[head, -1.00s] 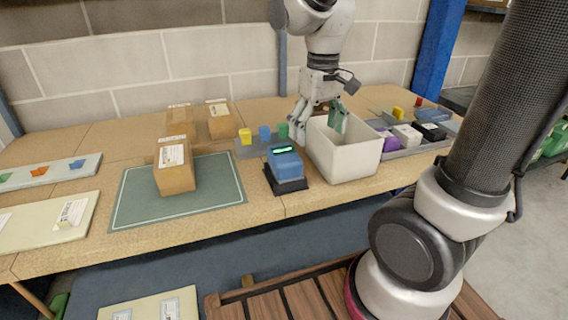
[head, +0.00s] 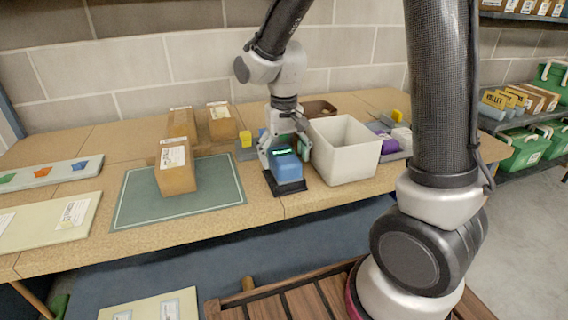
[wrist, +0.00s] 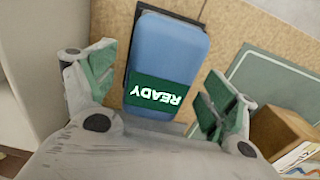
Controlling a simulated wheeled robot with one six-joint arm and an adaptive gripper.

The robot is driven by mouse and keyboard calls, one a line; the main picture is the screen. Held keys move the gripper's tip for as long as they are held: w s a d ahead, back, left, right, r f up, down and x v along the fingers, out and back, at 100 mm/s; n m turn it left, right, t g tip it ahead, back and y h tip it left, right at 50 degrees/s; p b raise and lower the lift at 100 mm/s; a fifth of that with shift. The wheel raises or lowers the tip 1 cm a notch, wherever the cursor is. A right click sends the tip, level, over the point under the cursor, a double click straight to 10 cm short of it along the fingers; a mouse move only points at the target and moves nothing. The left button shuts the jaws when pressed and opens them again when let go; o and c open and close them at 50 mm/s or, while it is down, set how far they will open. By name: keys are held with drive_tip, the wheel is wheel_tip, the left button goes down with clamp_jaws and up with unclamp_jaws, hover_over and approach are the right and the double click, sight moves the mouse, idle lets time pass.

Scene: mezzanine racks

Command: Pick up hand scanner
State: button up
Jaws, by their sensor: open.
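The hand scanner (head: 286,166) is a blue block with a dark green screen, and it stands on a black base (head: 290,187) near the front edge of the table. In the wrist view the scanner (wrist: 169,50) lies between my two fingers, and its screen reads "READY". My gripper (head: 282,148) is just behind and above the scanner. In the wrist view my gripper (wrist: 158,85) is open, with one green-padded finger on each side of the scanner. A gap shows on both sides, so neither finger visibly touches it.
A white bin (head: 343,150) stands close to the right of the scanner. A green mat (head: 215,194) with a cardboard box (head: 175,168) on it lies to the left. Small coloured blocks sit behind, partly hidden by my gripper.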

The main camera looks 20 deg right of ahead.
drive_tip(key=shift+f, duration=0.25)
idle(0.5)
drive_tip(key=c, duration=1.3)
